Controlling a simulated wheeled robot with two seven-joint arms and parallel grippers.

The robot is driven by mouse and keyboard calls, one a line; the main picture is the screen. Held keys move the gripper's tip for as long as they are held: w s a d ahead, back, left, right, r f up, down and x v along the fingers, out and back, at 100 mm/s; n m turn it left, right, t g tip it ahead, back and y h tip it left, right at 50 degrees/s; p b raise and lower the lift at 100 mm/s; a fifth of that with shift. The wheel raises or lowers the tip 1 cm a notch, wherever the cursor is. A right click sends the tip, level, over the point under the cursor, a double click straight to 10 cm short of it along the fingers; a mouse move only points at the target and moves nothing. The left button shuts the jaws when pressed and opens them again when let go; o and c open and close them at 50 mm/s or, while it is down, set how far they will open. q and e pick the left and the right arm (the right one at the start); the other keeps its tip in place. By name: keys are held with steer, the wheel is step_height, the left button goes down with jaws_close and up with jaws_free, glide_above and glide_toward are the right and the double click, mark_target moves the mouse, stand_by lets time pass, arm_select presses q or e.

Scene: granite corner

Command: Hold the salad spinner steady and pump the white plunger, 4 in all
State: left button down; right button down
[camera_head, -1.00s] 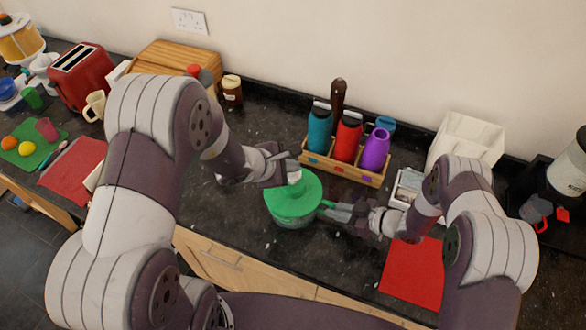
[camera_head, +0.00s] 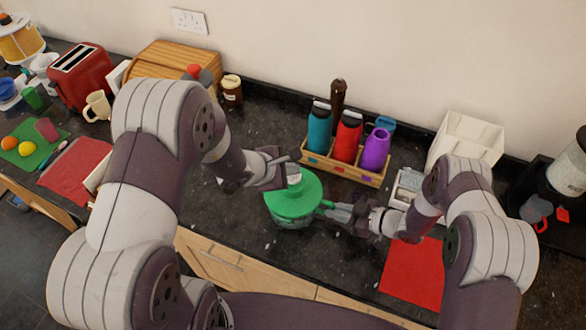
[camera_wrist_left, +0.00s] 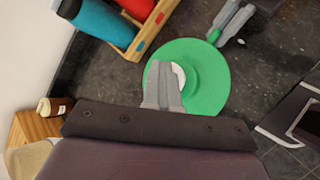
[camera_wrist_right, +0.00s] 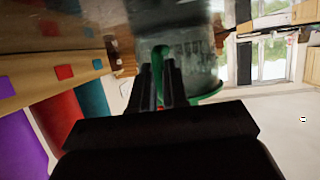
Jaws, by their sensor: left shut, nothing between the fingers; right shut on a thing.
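The salad spinner has a clear bowl (camera_wrist_right: 195,45) and a round green lid (camera_head: 300,203). It stands upright on the dark counter. The white plunger (camera_wrist_left: 179,76) is at the lid's middle, partly hidden by my left fingers; it also shows in the head view (camera_head: 294,179). My left gripper (camera_wrist_left: 160,68) is shut and empty, its tips over or against the plunger; I cannot tell whether they touch. My right gripper (camera_wrist_right: 160,75) is shut on the spinner's green handle (camera_wrist_right: 160,57), at the bowl's right side in the head view.
A wooden caddy (camera_head: 342,172) with teal, red and purple bottles stands close behind the spinner. A red cloth (camera_head: 412,275) lies to the right, under my right arm. A jar (camera_head: 231,91) stands behind left. The counter's front edge is near the spinner.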

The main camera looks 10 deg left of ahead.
mark_target(291, 177)
arm_select(q)
steer(key=shift+s+f, duration=0.1)
steer(key=shift+f, duration=0.4)
stand_by(0.3)
steer(key=shift+r, duration=2)
step_height(291, 177, up, 5)
stand_by(2.0)
